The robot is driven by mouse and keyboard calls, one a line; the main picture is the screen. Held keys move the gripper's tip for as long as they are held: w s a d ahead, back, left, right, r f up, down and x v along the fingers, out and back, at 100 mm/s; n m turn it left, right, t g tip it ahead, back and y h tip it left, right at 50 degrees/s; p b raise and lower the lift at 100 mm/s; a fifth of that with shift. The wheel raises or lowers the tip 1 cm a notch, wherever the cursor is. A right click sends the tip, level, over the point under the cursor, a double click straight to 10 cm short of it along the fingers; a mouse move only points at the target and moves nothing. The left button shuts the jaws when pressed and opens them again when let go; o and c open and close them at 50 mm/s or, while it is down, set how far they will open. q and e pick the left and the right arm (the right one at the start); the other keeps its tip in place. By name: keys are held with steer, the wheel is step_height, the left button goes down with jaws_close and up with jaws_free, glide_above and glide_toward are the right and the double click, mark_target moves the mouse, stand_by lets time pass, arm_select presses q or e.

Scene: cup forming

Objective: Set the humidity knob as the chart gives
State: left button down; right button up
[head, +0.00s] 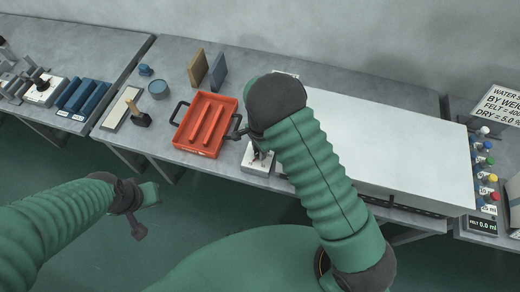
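A small white box (249,165), with dark parts on top, sits at the front edge of the middle bench. I cannot tell whether those parts are a knob or my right gripper (259,153), which is right over the box and largely hidden by my arm. Whether its fingers touch or hold anything is unclear. Another white box with a black knob (42,87) stands on the left bench. A sign (497,104) at the right edge, partly cut off, reads about water by weight, felt and dry. My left gripper (143,208) hangs over the floor, away from the benches.
A red tray (190,146) with black handles lies left of the white box. Two upright boards (197,68), a blue round container (158,89) and a wooden-handled tool (140,117) stand farther left. A large pale slab (400,140) fills the right. Coloured bottles (485,160) line its right end.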

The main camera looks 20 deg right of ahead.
mark_target(258, 153)
steer(key=o, duration=0.4)
steer(key=shift+s+a+f, duration=0.1)
steer(key=shift+a+f, duration=0.05)
steer(key=shift+a, duration=0.05)
step_height(258, 153, up, 17)
steer(key=shift+f+b, duration=0.1)
steer(key=shift+b, duration=0.45)
